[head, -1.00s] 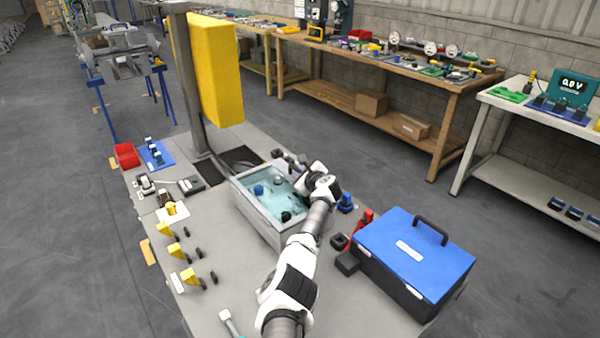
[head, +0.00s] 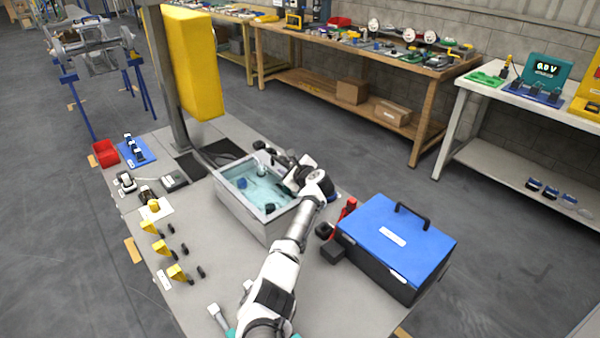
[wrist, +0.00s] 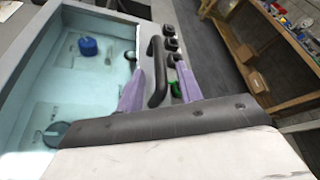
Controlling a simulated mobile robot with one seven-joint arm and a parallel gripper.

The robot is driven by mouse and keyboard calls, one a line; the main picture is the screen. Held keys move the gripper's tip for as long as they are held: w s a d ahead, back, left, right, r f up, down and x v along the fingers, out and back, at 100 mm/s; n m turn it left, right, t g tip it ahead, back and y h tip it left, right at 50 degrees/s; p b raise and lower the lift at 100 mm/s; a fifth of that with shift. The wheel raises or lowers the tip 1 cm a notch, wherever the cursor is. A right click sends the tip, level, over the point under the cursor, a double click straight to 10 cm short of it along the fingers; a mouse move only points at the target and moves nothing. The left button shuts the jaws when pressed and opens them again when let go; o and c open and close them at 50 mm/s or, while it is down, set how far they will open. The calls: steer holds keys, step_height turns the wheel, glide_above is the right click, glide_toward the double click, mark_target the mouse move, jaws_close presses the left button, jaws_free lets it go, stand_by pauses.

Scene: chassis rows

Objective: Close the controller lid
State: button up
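The controller is an open grey box (head: 240,215) with a pale teal interior, on the grey worktop; blue and black round parts show inside. In the wrist view the box's interior (wrist: 75,85) fills the left side. A grey panel with a black bar handle (wrist: 157,70) stands along the box's right side and appears to be the lid; its lower part is hidden by my gripper. My gripper (wrist: 158,90) has its two purple fingers spread apart, one on each side of the handle. I cannot tell whether they touch it. In the head view my wrist covers this side.
A blue-topped case (head: 400,240) stands right of my arm, with red and black items beside it. Yellow parts (head: 160,247) lie along the worktop's left. A post with a yellow panel (head: 192,65) rises behind the box. Worktop between the yellow parts and my arm is mostly clear.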

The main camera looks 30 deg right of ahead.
steer(key=b+v, duration=0.1)
steer(key=v, duration=0.8)
steer(key=shift+s+r, duration=0.1)
steer(key=shift+s, duration=0.1)
